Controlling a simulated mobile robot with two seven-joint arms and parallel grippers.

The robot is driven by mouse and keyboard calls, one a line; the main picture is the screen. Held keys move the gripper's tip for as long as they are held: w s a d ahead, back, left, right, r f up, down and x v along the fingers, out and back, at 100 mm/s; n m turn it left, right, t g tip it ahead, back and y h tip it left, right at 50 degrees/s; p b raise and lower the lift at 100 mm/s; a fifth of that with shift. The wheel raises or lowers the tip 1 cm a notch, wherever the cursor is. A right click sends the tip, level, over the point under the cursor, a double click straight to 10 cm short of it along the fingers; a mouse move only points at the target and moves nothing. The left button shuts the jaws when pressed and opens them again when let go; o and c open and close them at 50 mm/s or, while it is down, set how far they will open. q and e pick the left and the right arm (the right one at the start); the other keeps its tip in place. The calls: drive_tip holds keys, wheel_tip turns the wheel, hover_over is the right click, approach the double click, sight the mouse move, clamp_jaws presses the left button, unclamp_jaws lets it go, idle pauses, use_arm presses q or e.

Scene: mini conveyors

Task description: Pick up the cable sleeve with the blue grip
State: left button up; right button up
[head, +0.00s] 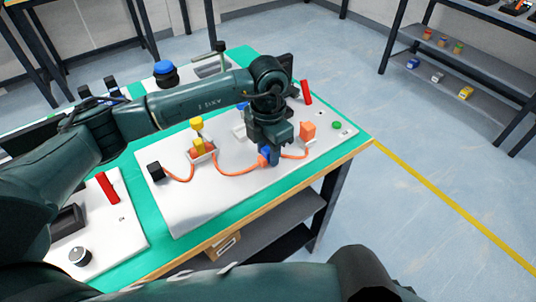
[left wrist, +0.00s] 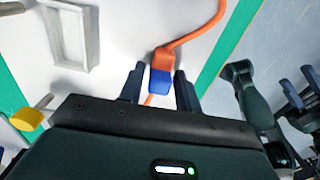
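The cable sleeve with the blue grip (head: 264,155) is on the orange cable (head: 235,174) over the white board (head: 200,205). In the left wrist view the blue grip (left wrist: 160,81) shows with an orange part behind it. My left gripper (head: 271,158) points down at it. In the left wrist view its two fingers (left wrist: 160,88) stand apart on either side of the blue grip, with narrow gaps, so it looks open. Parts of my right arm (head: 365,275) show at the bottom; its fingers are not clear.
A yellow-topped orange piece (head: 200,150), a black block (head: 155,172) and an orange block (head: 308,130) stand along the cable. A white frame (left wrist: 70,35) lies beside the gripper.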

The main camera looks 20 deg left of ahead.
sight(268, 148)
use_arm(q)
clamp_jaws()
wheel_tip(268, 148, up, 10)
drive_tip(key=shift+r, duration=0.1)
idle(0.5)
